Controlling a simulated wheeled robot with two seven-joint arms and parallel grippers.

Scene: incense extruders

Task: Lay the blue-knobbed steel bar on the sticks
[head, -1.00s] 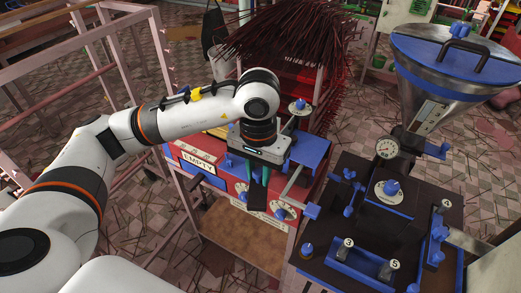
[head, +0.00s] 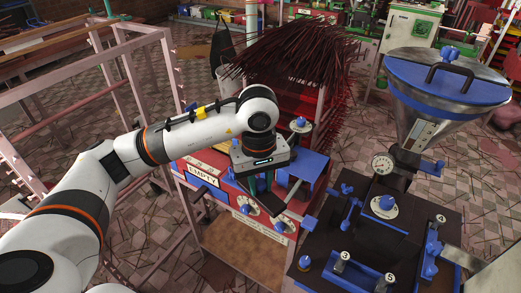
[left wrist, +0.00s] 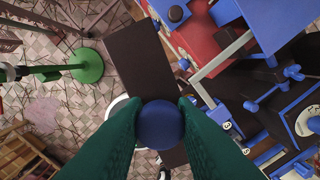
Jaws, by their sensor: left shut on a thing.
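My left gripper (head: 262,184) has its green fingers closed on a round blue knob (left wrist: 160,124). The knob belongs to a dark, flat, rectangular bar (left wrist: 141,62), which hangs below the fingers in the left wrist view. In the head view the gripper is over the front of the red machine (head: 240,204), beside its blue part; the bar shows only partly there. A large bunch of dark red sticks (head: 290,52) lies on the rack behind the gripper. I cannot tell whether the bar touches anything. My right gripper is not in view.
A steel hopper with a blue lid (head: 450,78) stands at the right, above a dark table (head: 415,215) with blue-knobbed parts. A pink metal frame (head: 80,95) stands at the left. Thin sticks litter the tiled floor.

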